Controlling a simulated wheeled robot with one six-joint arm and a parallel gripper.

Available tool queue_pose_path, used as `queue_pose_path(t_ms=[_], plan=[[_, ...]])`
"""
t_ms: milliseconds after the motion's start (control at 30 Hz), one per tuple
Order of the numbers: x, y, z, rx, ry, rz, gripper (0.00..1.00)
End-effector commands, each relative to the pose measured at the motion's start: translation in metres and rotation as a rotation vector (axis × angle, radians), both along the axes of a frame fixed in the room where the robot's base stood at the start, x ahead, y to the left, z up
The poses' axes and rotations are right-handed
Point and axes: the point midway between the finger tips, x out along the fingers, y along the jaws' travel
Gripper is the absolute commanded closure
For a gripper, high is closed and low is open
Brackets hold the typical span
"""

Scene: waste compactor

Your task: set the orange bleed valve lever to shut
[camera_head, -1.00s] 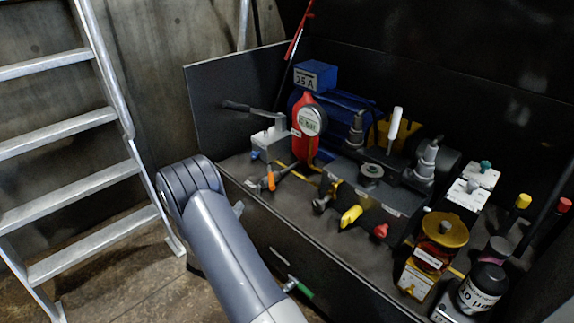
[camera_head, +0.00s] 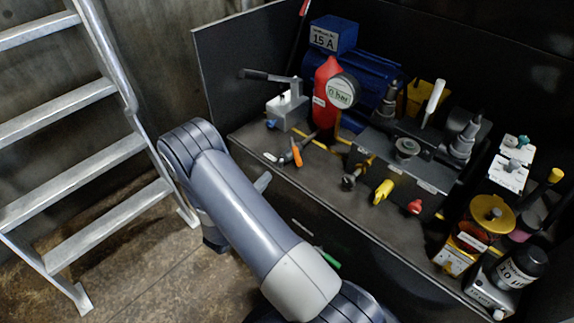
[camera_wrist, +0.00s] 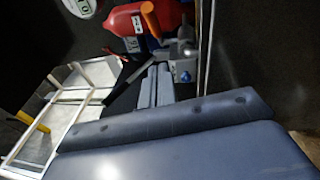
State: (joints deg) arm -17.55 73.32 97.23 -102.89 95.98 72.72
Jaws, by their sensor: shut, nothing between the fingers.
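The orange bleed valve lever (camera_head: 296,153) sits on a small metal valve near the left front of the machine deck, sticking up at a slant. It also shows in the wrist view, near the top centre, as an orange handle (camera_wrist: 150,18) on a grey fitting. My gripper (camera_wrist: 155,72) shows in the wrist view with its two grey fingers side by side, shut and empty. It points towards the valve area and appears apart from the lever.
A red bottle with a gauge (camera_head: 341,91) stands behind the lever. A grey block with a black handle (camera_head: 287,108) is behind left. A yellow lever (camera_head: 383,191) and a red knob (camera_head: 415,207) lie to the right. A ladder (camera_head: 75,130) stands at the left.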

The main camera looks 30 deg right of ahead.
Motion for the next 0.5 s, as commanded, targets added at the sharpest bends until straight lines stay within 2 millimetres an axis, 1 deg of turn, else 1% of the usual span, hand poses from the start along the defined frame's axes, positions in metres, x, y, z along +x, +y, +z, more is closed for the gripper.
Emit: queue_pose_path(t_ms=[33,267,400,500], plan=[[0.005,-0.01,0.0,0.002,-0.002,-0.006,1.0],[0.025,-0.048,0.007,0.002,-0.002,-0.005,1.0],[0.017,-0.067,0.011,0.001,0.002,-0.003,1.0],[0.015,-0.075,0.013,0.0,0.001,-0.001,1.0]])
